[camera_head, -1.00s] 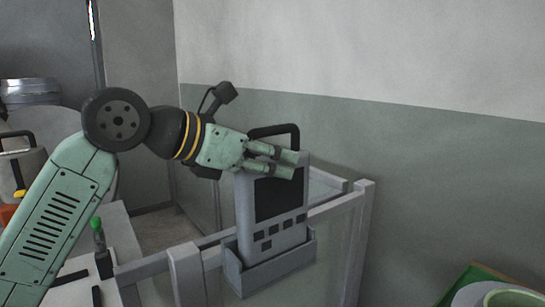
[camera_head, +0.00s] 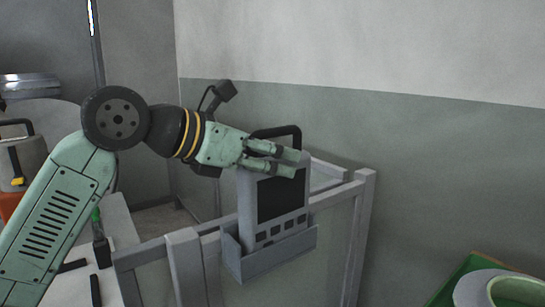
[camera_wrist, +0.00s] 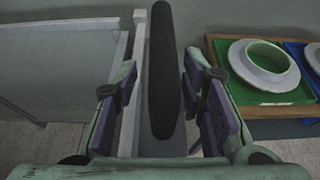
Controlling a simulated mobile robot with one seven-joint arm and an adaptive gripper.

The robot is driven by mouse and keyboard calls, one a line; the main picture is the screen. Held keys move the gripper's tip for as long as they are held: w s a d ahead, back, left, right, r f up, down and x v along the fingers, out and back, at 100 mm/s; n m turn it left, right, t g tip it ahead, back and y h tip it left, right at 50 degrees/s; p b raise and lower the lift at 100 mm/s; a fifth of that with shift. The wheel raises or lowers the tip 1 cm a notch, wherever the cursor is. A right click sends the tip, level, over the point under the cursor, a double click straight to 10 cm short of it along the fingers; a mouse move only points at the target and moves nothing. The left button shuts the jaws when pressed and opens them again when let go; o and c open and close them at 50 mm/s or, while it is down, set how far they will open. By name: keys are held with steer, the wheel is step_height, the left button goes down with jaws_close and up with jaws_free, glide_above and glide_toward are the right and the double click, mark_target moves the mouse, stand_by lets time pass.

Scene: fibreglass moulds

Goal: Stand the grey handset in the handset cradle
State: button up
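The grey handset (camera_head: 246,205) has a dark screen, a row of buttons and a black loop handle (camera_head: 290,131). It stands upright, its lower end inside the grey handset cradle (camera_head: 275,262), whose front wall hides its bottom. The cradle hangs on a grey rail. My gripper (camera_head: 290,163) is at the handset's top, below the handle's top bar. In the wrist view the black handle (camera_wrist: 163,70) lies between my two fingers, with a gap visible on each side. My gripper looks open around it.
The grey frame rail (camera_head: 335,196) runs beside and behind the cradle. A green tray (camera_wrist: 265,94) with a pale ring-shaped mould (camera_wrist: 264,66) lies at the right. A wall stands behind. A white surface (camera_head: 125,245) with a green-tipped tool is at the lower left.

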steer(key=o, duration=0.3)
steer(key=shift+f, duration=0.1)
steer(key=v, duration=1.2)
